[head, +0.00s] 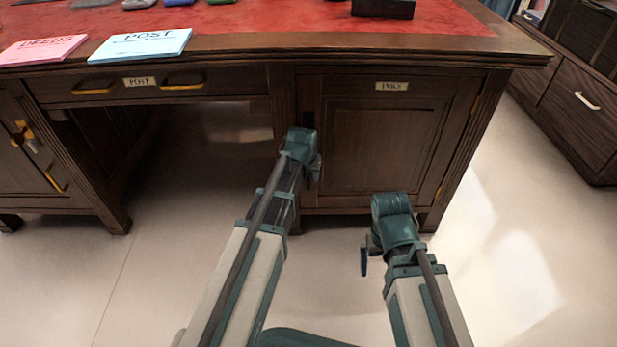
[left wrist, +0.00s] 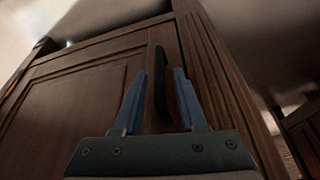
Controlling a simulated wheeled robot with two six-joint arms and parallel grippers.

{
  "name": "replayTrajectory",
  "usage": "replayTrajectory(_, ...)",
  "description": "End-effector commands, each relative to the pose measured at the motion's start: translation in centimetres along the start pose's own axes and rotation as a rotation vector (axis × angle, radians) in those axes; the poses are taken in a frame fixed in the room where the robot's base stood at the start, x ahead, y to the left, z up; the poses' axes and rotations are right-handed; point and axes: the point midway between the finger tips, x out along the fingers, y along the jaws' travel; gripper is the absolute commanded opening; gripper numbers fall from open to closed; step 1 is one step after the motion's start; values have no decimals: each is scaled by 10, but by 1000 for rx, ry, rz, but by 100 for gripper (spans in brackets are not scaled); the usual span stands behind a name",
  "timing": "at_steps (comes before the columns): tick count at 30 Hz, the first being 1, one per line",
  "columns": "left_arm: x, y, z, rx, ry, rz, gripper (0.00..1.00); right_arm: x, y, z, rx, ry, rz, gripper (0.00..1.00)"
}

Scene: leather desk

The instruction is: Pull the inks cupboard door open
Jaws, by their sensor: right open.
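The inks cupboard door (head: 382,145) is a dark wood panel door with a pale INKS label (head: 391,86) at its top. It looks closed. In the left wrist view the door (left wrist: 75,90) fills the left side. Its dark upright handle (left wrist: 161,85) stands between the two fingers of my left gripper (left wrist: 160,85). The fingers are apart, one on each side of the handle, with gaps showing. In the head view my left gripper (head: 314,166) is at the door's left edge and hides most of the handle. My right gripper (head: 369,255) is open and empty, low in front of the door.
Brass hinges (head: 475,103) are on the door's right edge. A POST drawer (head: 220,80) and an open knee space are to the left. Floor in front is clear; a dark cabinet (head: 580,100) stands right.

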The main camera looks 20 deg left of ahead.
Motion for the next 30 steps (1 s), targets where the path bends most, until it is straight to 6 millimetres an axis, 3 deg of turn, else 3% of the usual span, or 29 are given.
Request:
replayTrajectory(1,0,0,0,0,0,0,30,0,0,0,0,0,0,100)
replayTrajectory(6,0,0,0,0,0,0,0,0,0,0,0,0,0,100)
replayTrajectory(30,0,0,0,0,0,0,0,0,0,0,0,0,0,100)
